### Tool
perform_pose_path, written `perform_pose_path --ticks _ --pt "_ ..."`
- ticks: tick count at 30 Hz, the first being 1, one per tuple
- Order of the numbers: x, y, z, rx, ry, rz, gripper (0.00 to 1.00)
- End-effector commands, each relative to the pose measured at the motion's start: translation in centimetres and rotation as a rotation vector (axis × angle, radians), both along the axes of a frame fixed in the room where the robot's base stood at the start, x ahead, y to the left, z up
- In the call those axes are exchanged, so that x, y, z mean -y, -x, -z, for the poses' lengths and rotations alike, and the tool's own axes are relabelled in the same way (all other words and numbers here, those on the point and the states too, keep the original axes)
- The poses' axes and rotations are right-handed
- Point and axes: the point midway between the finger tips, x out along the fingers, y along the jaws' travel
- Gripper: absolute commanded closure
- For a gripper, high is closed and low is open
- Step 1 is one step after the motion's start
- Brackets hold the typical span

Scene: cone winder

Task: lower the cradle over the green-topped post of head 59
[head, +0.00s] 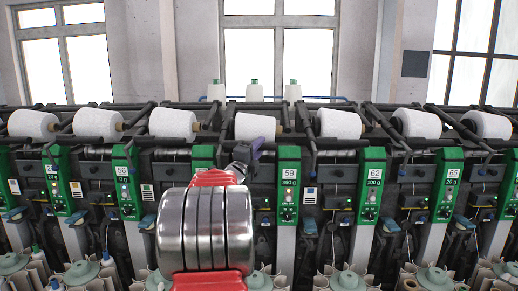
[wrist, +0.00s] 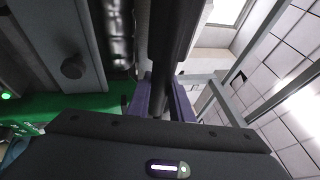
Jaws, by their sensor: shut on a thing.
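The green-topped post of head 59 (head: 289,185) stands right of centre in the head view, with its number plate, display and knob facing me. My gripper (head: 257,148) is just left of its top. A white yarn package (head: 255,127) sits behind and above the gripper. The grip point itself is partly hidden by the fingers and the dark gripper body.
Neighbouring green-topped posts, such as head 62 (head: 372,185) and head 56 (head: 125,180), stand in the same row. Black cradle bars and white packages (head: 340,123) line the top. Bobbin holders (head: 430,277) fill the front. A green panel (wrist: 75,105) lies left in the wrist view.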

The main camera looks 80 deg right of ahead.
Motion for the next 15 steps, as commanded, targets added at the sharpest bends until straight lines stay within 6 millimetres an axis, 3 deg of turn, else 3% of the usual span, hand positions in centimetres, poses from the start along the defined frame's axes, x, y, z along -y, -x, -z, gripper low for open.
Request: perform_pose_path --ticks 9,15 --pt "0.0 0.0 0.1 0.0 -0.004 0.0 1.0" --pt "-0.6 0.2 -2.1 0.001 0.001 0.001 1.0"
